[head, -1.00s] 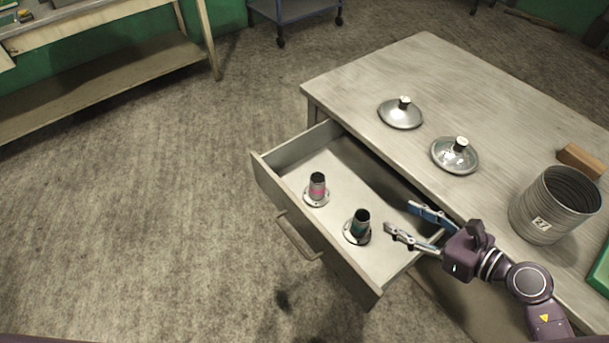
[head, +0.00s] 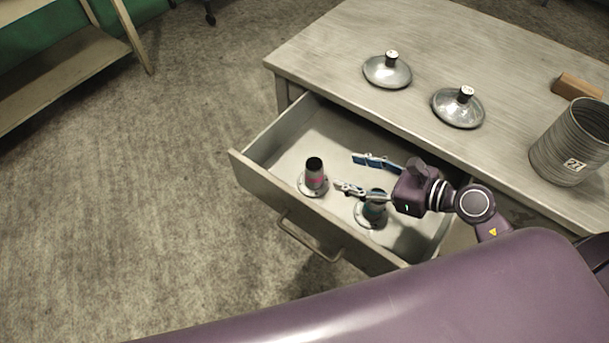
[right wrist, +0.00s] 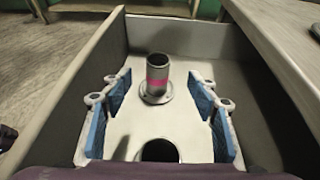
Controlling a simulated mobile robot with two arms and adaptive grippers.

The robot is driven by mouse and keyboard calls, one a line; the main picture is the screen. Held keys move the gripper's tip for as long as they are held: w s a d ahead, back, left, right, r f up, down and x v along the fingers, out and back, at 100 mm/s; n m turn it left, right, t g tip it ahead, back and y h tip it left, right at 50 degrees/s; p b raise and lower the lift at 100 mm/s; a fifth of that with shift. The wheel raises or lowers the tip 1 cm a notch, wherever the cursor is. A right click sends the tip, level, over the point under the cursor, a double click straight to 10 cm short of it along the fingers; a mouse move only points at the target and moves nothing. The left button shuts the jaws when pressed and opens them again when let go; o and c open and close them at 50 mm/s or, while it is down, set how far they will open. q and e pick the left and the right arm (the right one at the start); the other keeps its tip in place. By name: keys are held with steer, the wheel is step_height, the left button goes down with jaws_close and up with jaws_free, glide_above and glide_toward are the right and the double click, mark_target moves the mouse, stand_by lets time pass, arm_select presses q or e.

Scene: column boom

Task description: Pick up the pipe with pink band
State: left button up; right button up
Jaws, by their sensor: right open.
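The pipe with pink band (head: 314,174) stands upright on its round flange in the open drawer, at the left in the head view. It also shows in the right wrist view (right wrist: 158,76), ahead of and between the fingers. A second pipe, with a green band (head: 373,212), stands to its right, partly hidden by my right gripper (head: 354,174). In the right wrist view the top of this second pipe (right wrist: 158,151) shows at the bottom edge. My right gripper is open and empty, over the drawer, to the right of the pink-banded pipe and apart from it. My left gripper is out of view.
The open drawer (head: 262,193) extends from the grey table (head: 350,42). On the table are two metal lids (head: 387,72) (head: 458,109), a ribbed can marked 27 (head: 572,148) and a wooden block (head: 577,86). Drawer walls stand around the pipes.

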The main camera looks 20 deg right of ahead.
mark_target(319, 166)
steer(key=x, duration=0.4)
steer(key=shift+f, duration=0.25)
steer(key=p+x, duration=0.1)
steer(key=x, duration=0.4)
steer(key=shift+s+a+r, duration=0.1)
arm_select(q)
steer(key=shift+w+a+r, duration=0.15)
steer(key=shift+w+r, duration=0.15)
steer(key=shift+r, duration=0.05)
arm_select(e)
steer(key=shift+c, duration=0.6)
jaws_close()
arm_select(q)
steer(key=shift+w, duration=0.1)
